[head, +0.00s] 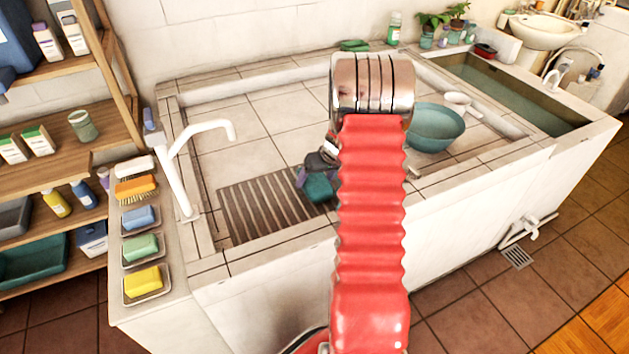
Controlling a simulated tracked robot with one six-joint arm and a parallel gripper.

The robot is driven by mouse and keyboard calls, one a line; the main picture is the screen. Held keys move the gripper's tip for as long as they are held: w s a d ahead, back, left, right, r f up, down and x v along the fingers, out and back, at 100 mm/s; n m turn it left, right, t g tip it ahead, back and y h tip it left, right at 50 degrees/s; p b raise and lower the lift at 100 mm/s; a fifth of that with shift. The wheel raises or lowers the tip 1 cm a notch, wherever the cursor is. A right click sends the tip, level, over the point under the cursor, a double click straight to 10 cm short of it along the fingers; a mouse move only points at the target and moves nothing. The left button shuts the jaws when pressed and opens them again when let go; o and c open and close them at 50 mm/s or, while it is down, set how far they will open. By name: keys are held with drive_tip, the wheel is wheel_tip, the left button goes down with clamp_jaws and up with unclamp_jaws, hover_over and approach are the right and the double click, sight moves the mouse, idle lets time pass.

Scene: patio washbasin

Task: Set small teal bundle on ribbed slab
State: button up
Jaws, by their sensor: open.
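The small teal bundle (319,189) is at the right end of the ribbed slab (255,212), just left of my red arm. Its right side is partly hidden by the arm, and I cannot tell whether its whole underside rests on the ribs. The slab is grey-brown and lies in the near left part of the tiled basin. My gripper (317,176) is open, low over the bundle, with a purple fingertip on the bundle's left side. The other finger is mostly hidden, and I cannot tell whether the fingers touch the bundle.
A white faucet (183,165) rises at the basin's left edge. Soap dishes with a yellow soap (143,281) line the left ledge. The tiled basin floor (238,152) behind the slab is clear.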

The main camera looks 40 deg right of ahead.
drive_tip(key=v, duration=1.2)
idle(0.6)
drive_tip(key=s+a+r+n, duration=0.1)
drive_tip(key=s+a+r, duration=0.1)
drive_tip(key=a+r, duration=0.75)
drive_tip(key=s+a+r+n, duration=0.2)
drive_tip(key=a+r, duration=0.3)
drive_tip(key=a, duration=0.9)
drive_tip(key=s+a+r+n, duration=0.1)
drive_tip(key=s+a+r, duration=0.2)
drive_tip(key=s+a, duration=1.1)
drive_tip(key=shift+s+a+r+t, duration=0.3)
drive_tip(key=shift+s+r+t, duration=0.1)
drive_tip(key=shift+s, duration=0.3)
